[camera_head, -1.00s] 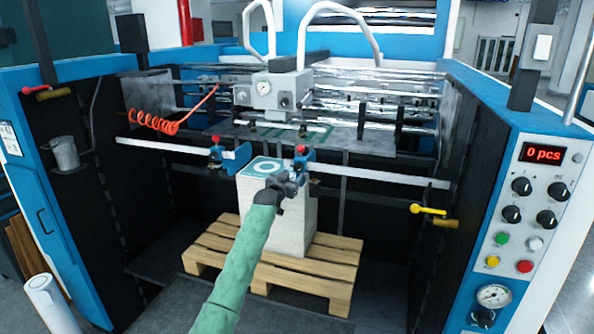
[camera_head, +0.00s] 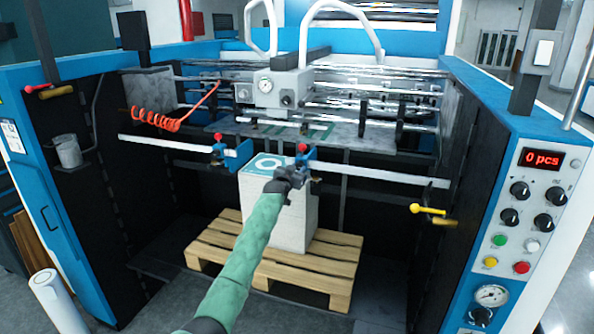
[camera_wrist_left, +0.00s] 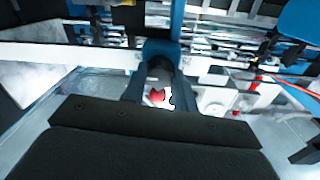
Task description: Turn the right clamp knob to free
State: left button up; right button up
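The right clamp is a small blue block with a red top (camera_head: 303,148) on the white crossbar. In the left wrist view its blue body (camera_wrist_left: 160,48) is straight ahead, with a dark round knob (camera_wrist_left: 160,70) and a red part (camera_wrist_left: 157,97) showing between the fingers. My left gripper (camera_head: 292,175) is at the front of this clamp and hides part of it. In the wrist view its two fingers (camera_wrist_left: 159,88) are apart, one on each side of the dark knob; I cannot tell whether they touch it. My right gripper is not in view.
The left clamp (camera_head: 218,152) sits on the crossbar (camera_head: 380,173) to the left. A white paper stack (camera_head: 293,220) on a wooden pallet (camera_head: 330,252) stands below. A yellow lever (camera_head: 428,209) and the control panel (camera_head: 538,190) are to the right.

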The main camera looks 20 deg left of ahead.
pick_arm(q)
jog(key=c, duration=0.3)
